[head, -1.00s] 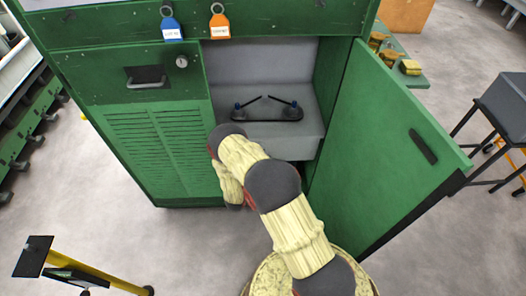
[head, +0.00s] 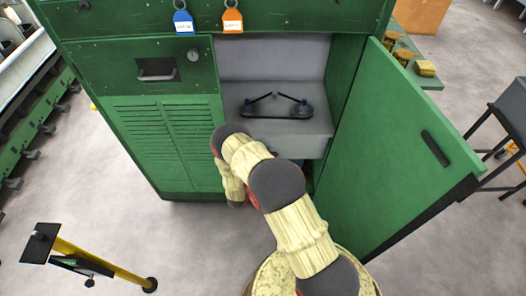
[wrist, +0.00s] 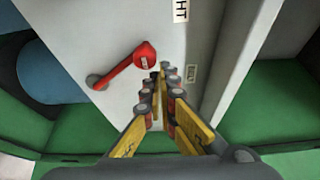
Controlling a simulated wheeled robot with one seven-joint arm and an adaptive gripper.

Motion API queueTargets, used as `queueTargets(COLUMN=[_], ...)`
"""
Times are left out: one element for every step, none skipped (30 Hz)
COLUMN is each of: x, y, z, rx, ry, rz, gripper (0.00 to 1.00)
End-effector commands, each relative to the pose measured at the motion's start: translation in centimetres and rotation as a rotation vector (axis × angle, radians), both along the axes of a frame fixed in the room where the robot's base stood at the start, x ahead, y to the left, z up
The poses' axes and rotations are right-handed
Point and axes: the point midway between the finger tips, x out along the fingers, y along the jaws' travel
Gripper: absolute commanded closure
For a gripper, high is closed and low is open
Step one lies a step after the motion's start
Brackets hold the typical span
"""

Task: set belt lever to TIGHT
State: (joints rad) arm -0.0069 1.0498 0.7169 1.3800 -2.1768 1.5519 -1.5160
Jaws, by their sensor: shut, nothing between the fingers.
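The red belt lever (wrist: 125,66) shows in the wrist view on a light grey panel. Its pivot is at the lower left and its round knob at the upper right. A label ending in "HT" (wrist: 181,10) is at the top edge, partly cut off. A second small label (wrist: 191,73) sits lower, right of the knob, too blurred to read. My gripper (wrist: 163,72) is shut and empty, its fingertips just right of and below the knob. I cannot tell whether they touch it. In the head view the lever is not seen and my arm hides the gripper.
The green cabinet's door (head: 385,150) stands open to the right. A black belt (head: 270,110) with two dark bars lies in the grey recess (head: 275,60). Blue (head: 183,22) and orange (head: 232,20) tags hang above. A yellow-poled stand (head: 100,262) is at lower left.

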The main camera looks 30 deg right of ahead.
Motion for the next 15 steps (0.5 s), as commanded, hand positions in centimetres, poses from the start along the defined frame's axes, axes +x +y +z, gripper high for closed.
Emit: queueTargets(x=[-0.2,-0.4,-0.8,-1.1,-1.4,-1.9,-2.2,-2.6,-3.1,-3.4,-3.8,-4.2,-4.5,-4.8,-5.2], y=[0.5,0.8,1.3,1.8,2.2,2.9,3.5,4.0,4.7,5.2,5.7,6.3,6.8,7.2,7.6], z=[0.0,0.0,0.0,0.0,0.0,0.0,0.0,0.0,0.1,0.1,0.1,0.2,0.2,0.2,0.2], rx=[0.000,0.000,0.001,0.001,0.000,0.000,0.000,0.000,-0.001,-0.001,0.000,0.000,0.000,0.000,0.000], ry=[0.001,0.001,0.002,0.002,0.003,0.003,0.003,0.003,0.002,0.003,0.002,0.002,0.001,0.001,0.002], rz=[0.003,0.004,0.003,0.004,0.005,0.005,0.006,0.005,0.006,0.005,0.005,0.005,0.005,0.005,0.004], gripper=[1.00,1.00,1.00,1.00,1.00,1.00,1.00,1.00,1.00,1.00,1.00,1.00,1.00,1.00,1.00])
